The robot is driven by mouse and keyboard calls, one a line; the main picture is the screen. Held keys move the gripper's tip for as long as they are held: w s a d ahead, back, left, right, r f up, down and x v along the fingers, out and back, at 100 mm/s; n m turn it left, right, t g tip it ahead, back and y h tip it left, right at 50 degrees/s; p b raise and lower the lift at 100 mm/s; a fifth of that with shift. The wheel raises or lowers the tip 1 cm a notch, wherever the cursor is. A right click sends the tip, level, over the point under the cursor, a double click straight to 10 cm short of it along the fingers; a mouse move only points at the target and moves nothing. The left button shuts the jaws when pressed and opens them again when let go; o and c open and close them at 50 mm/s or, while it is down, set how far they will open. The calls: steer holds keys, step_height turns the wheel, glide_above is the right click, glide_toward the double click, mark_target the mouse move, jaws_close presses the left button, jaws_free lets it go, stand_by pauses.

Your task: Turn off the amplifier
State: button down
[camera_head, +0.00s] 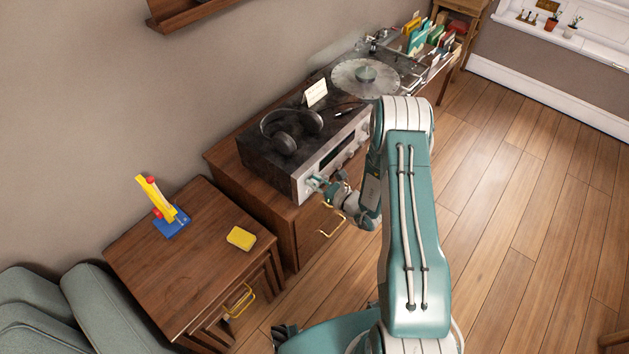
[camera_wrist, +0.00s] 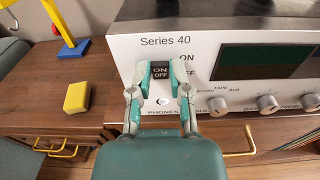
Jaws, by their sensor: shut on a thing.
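The amplifier (camera_head: 305,160) is a dark box with a silver front, standing on the wooden cabinet. In the wrist view its pale front panel (camera_wrist: 206,50) reads "Series 40" and has a dark display. A black ON/OFF switch (camera_wrist: 161,72) sits at the panel's left end. My gripper (camera_wrist: 159,78) is at the switch, with its teal fingers closed around it on both sides. In the head view my gripper (camera_head: 318,184) is at the lower left corner of the amplifier's front. The fingers partly cover the labels beside the switch.
Headphones (camera_head: 290,130) and a white card (camera_head: 315,92) are on top of the amplifier. A turntable (camera_head: 365,78) stands behind it. A side table (camera_head: 190,265) at left holds a yellow block (camera_head: 241,238) and a blue-based toy (camera_head: 170,222). Open floor (camera_head: 510,220) lies to the right.

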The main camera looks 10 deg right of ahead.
steer(key=c, duration=0.6)
jaws_free()
steer(key=v, duration=1.2)
steer(key=shift+w, duration=0.1)
